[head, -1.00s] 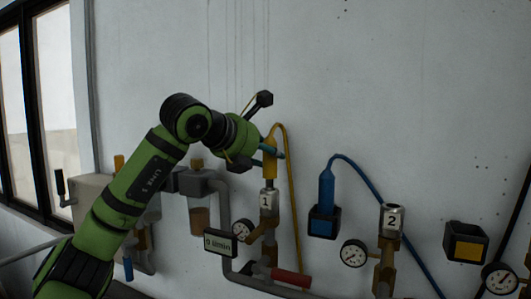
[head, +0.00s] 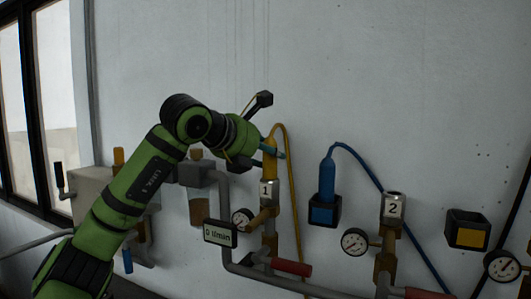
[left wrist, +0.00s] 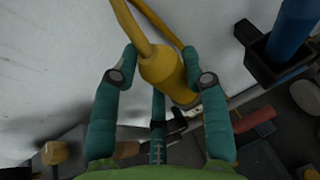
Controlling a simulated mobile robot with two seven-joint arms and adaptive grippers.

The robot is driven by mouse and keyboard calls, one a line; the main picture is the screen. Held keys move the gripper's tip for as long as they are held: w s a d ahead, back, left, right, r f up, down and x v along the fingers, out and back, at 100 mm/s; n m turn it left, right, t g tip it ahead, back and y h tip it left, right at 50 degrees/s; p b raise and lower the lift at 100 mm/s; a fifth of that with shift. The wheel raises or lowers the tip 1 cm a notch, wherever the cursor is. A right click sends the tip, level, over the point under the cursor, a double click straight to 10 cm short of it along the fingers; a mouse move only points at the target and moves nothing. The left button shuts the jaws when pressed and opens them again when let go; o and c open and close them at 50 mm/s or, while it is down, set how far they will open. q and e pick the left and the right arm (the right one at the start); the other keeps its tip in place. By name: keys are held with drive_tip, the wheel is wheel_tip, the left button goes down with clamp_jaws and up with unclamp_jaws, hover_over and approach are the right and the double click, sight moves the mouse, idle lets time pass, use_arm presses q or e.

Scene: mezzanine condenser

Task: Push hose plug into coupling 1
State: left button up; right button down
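The yellow hose plug (head: 269,163) is upright directly above coupling 1 (head: 268,193), a metal socket with a "1" label. Its lower end meets the coupling's top; how deep it sits I cannot tell. My left gripper (head: 272,150) is at the plug's upper part. The coupling's mouth is hidden by the plug there. My right gripper is out of view.
A blue plug (head: 327,180) stands in a black holder (head: 323,212) to the right. Coupling 2 (head: 394,208) is empty, beside an empty yellow-marked holder (head: 467,230). A gauge (head: 242,220), a 0 l/min display (head: 219,233) and a red-handled valve (head: 291,268) sit below coupling 1.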

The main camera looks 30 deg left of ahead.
use_arm(q)
drive_tip(key=shift+o, duration=1.1)
drive_tip(key=shift+r, duration=0.1)
drive_tip(key=shift+s, duration=0.1)
drive_tip(key=v, duration=1.2)
